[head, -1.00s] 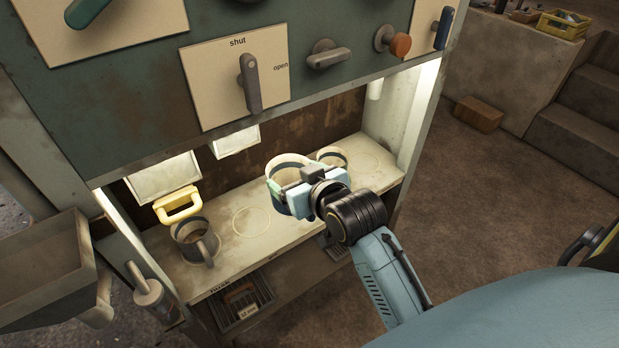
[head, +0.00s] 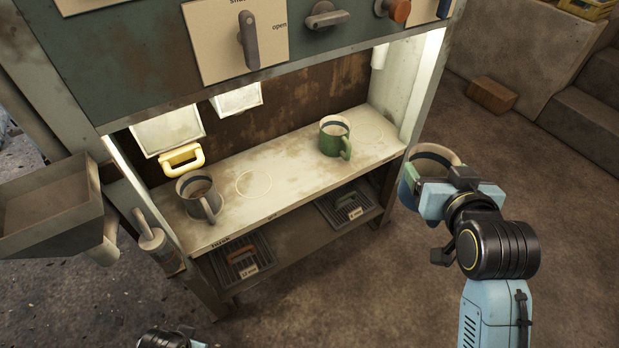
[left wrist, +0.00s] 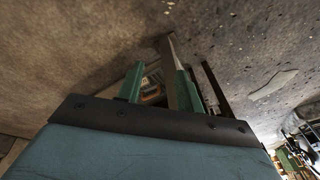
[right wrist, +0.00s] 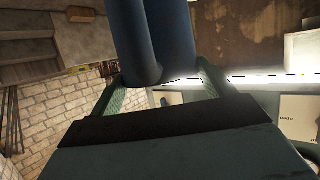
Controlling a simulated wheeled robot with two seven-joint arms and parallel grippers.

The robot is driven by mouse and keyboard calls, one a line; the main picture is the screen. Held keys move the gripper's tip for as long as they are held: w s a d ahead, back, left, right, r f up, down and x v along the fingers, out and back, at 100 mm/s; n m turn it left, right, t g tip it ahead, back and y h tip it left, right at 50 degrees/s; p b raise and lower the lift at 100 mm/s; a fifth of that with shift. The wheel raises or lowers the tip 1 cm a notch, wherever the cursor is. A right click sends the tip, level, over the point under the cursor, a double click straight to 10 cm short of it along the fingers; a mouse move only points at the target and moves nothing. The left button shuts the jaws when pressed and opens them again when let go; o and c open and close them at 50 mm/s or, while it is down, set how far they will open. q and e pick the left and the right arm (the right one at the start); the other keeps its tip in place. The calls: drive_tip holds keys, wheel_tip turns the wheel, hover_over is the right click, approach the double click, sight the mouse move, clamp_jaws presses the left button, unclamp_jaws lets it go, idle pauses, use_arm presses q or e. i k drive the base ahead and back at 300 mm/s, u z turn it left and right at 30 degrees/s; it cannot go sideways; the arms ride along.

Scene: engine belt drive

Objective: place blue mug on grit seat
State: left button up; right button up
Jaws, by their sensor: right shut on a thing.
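My right gripper (head: 425,184) is shut on the blue mug (head: 408,192), holding it in the air to the right of the bench, outside the bay. In the head view the gripper hides most of the mug. In the right wrist view the blue mug (right wrist: 155,45) fills the space between the green fingers. Two bare seat rings show on the shelf, a left ring (head: 253,183) and a right ring (head: 368,130). I cannot read which is the grit seat. My left gripper (left wrist: 158,88) is open and empty in the left wrist view, with the floor beyond it.
A grey mug (head: 199,198) stands at the shelf's left end, a green mug (head: 335,138) right of its middle. A yellow handle (head: 181,158) sits behind the grey mug. The bay's right post (head: 411,90) and overhead panel (head: 130,65) bound the opening. Trays sit below.

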sight(257, 188)
drive_tip(key=z, duration=0.5)
drive_tip(key=k, duration=0.65)
drive_tip(key=u, duration=1.5)
drive_tip(key=i, duration=1)
